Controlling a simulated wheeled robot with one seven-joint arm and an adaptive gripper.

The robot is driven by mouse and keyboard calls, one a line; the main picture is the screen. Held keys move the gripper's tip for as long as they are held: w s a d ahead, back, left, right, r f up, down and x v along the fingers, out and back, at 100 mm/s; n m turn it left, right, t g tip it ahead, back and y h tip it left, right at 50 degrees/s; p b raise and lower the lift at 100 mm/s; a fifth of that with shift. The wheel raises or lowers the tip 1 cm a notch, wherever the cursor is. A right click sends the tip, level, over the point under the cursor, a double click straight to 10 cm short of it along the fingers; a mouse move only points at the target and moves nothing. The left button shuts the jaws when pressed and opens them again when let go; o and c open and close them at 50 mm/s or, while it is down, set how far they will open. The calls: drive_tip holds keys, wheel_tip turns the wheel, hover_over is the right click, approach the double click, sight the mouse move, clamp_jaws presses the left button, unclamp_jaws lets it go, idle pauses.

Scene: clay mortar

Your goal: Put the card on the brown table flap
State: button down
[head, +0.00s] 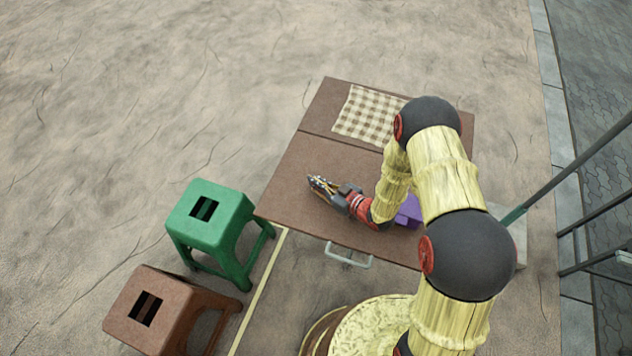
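The brown table (290,195) stands in the middle of the head view, with a seam across its top. The brown section beyond the seam, seemingly the flap (325,108), carries a checked cloth. My gripper (318,186) is low over the left part of the near section, its fingers pointing left. It is too small in the picture to tell whether the fingers are open or shut, or whether they hold anything. I cannot make out a card; my gripper and arm hide part of the tabletop.
The beige and brown checked cloth (366,112) covers much of the far section. A purple object (409,211) sits on the near section, partly behind my arm. A green stool (213,228) and a brown stool (165,310) stand left of the table. Metal poles (575,170) rise at right.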

sight(333, 191)
drive_tip(key=c, duration=2.5)
unclamp_jaws()
drive_tip(key=shift+f, duration=0.2)
drive_tip(key=shift+c, duration=0.2)
drive_tip(key=o, duration=0.4)
drive_tip(key=shift+o, duration=0.5)
drive_tip(key=shift+r, duration=0.15)
drive_tip(key=shift+d+r, duration=0.15)
drive_tip(key=p+v, duration=0.2)
drive_tip(key=v, duration=0.9)
drive_tip(key=shift+s, duration=0.1)
drive_tip(key=shift+s+d+r, duration=0.1)
drive_tip(key=shift+s+d, duration=0.1)
